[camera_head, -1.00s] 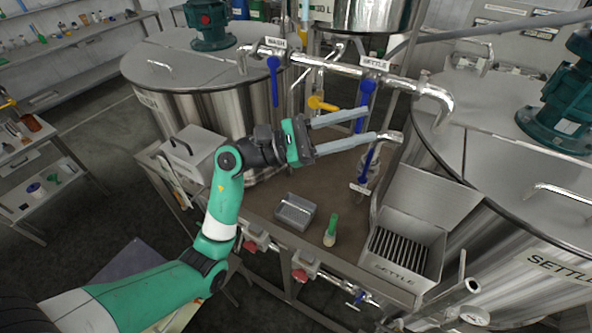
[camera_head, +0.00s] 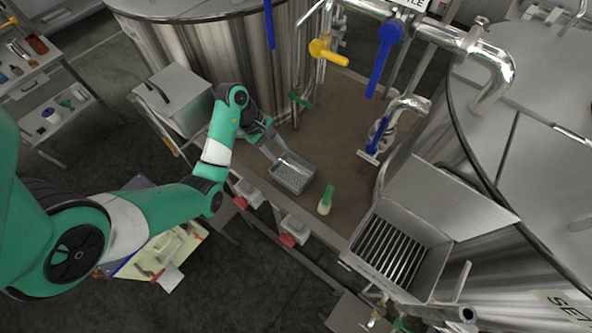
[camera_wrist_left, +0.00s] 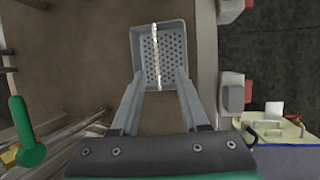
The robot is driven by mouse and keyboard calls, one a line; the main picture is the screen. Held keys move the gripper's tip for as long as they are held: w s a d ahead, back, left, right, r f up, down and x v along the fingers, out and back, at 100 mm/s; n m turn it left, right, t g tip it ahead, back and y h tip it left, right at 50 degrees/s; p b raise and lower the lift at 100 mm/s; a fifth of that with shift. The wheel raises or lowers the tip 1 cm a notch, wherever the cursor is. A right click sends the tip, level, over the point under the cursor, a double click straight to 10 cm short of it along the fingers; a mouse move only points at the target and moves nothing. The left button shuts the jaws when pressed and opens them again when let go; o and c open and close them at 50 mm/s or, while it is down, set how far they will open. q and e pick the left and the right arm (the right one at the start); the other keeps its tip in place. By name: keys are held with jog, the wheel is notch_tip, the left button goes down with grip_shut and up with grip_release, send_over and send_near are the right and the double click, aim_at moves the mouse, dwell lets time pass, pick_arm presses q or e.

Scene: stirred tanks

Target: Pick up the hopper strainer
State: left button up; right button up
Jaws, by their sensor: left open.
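The hopper strainer looks to be the small grey perforated metal basket (camera_head: 292,174) standing on the brown bench top, left of a small green-capped bottle. It also shows in the left wrist view (camera_wrist_left: 173,52), with round holes in its floor and a thin shiny bar running across its middle. My left gripper (camera_head: 280,156) is open and points down at the basket's far left side. In the left wrist view its two fingers (camera_wrist_left: 161,76) reach over the basket's near part, one on each side of the bar. Whether they touch it I cannot tell. My right gripper is not in view.
A green-capped bottle (camera_head: 326,200) stands right of the basket. The SETTLE hopper (camera_head: 392,245) with a slatted grate is further right. Blue-handled valves (camera_head: 384,58) and a yellow handle (camera_head: 328,52) stand behind. A steel box (camera_head: 174,100) is at the left.

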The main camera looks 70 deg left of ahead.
aim_at(292, 167)
pick_arm(q)
jog(key=x, duration=0.3)
jog(key=b+x, duration=0.1)
jog(key=x, duration=0.6)
jog(key=shift+w+a+r+b, duration=0.1)
jog(key=shift+w+b, duration=0.15)
jog(key=shift+b, duration=0.05)
jog(key=shift+w+f, duration=0.1)
jog(key=shift+f, duration=0.15)
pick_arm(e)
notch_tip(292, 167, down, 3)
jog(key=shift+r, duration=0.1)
pick_arm(q)
jog(key=shift+f, duration=0.25)
grip_shut()
